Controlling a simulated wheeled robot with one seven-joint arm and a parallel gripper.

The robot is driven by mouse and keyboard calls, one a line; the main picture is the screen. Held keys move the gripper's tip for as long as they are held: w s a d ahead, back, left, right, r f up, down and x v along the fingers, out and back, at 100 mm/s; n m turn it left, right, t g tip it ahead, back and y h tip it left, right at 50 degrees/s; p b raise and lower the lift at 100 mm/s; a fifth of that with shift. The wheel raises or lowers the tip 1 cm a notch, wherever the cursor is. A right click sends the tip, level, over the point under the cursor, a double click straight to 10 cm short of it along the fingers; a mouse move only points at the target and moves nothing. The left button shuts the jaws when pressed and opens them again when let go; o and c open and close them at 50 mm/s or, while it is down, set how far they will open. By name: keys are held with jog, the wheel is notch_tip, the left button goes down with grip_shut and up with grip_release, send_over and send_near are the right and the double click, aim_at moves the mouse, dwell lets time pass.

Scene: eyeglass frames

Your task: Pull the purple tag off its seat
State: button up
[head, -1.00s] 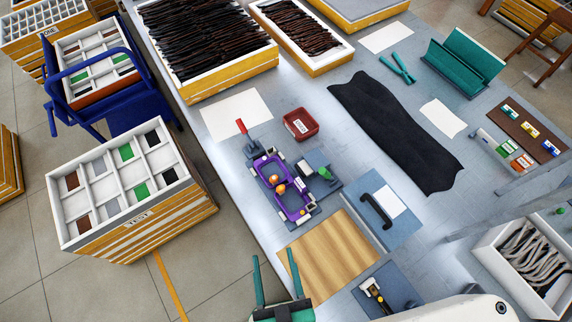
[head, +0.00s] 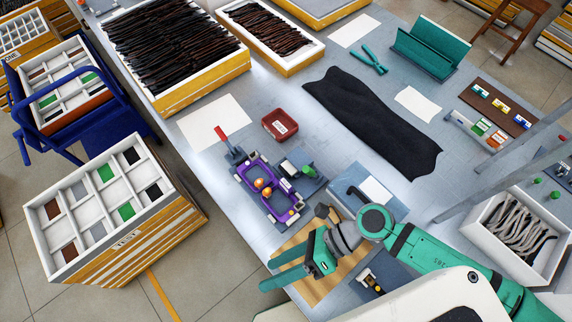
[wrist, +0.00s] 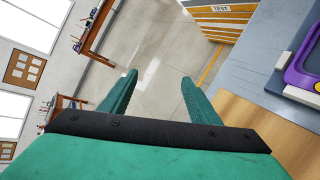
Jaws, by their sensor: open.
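A purple piece with two ring-shaped openings (head: 250,170) sits on a fixture on the bench in the head view, with orange knobs in it. Part of its rounded purple rim (wrist: 302,72) shows at the right edge of the wrist view. I cannot make out a separate purple tag or its seat. My gripper (head: 268,270) is open and empty, near the bench's front edge, over and beside the wooden board, below the purple piece in the picture and apart from it. In the wrist view the open fingers (wrist: 158,76) point out over the floor.
The wooden board (head: 292,247) lies under my arm. A red tray (head: 280,124), a blue plate with a black handle (head: 349,178) and a black cloth (head: 375,120) are on the bench. A sorting crate (head: 160,235) stands on the floor at left.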

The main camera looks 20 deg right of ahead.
jog(key=w+d+f+n+g+h, duration=0.2)
jog(key=w+d+n+h, duration=0.15)
jog(key=n, duration=0.25)
jog(key=n+t+h, duration=0.2)
jog(key=n+h, duration=0.7)
send_near(286, 183)
notch_tip(286, 183, down, 10)
jog(key=shift+s+f, duration=0.1)
jog(key=shift+f, duration=0.1)
jog(key=shift+a, duration=0.1)
jog(key=c, duration=1.1)
